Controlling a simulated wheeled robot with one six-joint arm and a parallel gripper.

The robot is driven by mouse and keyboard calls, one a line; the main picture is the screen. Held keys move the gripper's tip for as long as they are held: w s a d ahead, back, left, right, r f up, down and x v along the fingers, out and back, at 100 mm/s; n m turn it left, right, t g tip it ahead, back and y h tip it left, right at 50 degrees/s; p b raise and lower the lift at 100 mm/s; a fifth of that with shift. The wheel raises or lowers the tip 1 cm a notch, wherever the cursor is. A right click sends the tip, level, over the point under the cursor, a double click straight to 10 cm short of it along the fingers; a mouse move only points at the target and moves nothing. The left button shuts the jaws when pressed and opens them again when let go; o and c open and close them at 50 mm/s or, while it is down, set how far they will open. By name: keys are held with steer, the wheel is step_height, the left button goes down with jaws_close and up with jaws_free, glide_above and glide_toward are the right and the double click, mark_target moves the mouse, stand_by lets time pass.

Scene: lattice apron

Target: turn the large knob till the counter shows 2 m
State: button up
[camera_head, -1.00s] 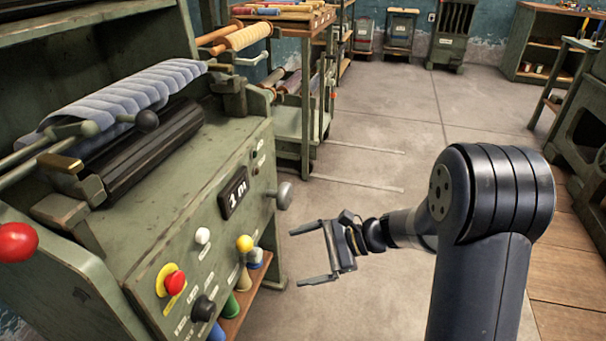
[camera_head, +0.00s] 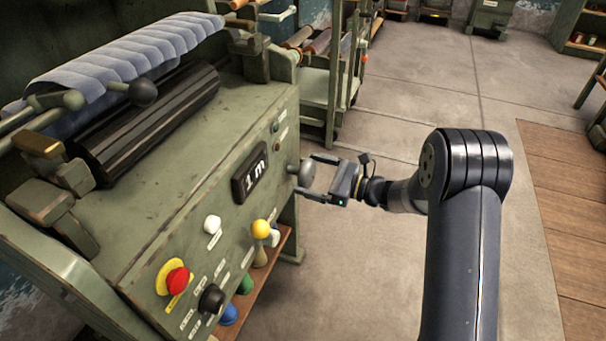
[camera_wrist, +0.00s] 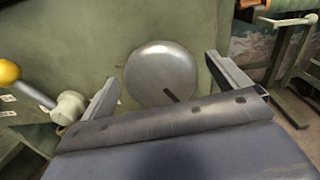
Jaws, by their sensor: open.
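The large knob (camera_head: 302,172) is a round grey metal disc on the right end of the green machine's front panel. In the wrist view the knob (camera_wrist: 160,73) shows face-on, with a short dark mark at its lower right. My gripper (camera_head: 312,177) is open at the knob, with one finger to each side of it. In the wrist view the fingers (camera_wrist: 162,85) stand left and right of the disc, with gaps between; I cannot tell whether either touches. The counter (camera_head: 249,173) is a dark display on the panel reading 1 m.
A trolley (camera_head: 325,85) stands behind. The floor (camera_head: 420,90) beyond is clear.

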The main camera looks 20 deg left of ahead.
mark_target(312, 174)
steer(key=shift+w+a, duration=0.1)
steer(key=shift+a, duration=1.45)
steer(key=shift+c, duration=0.3)
steer(key=c, duration=0.9)
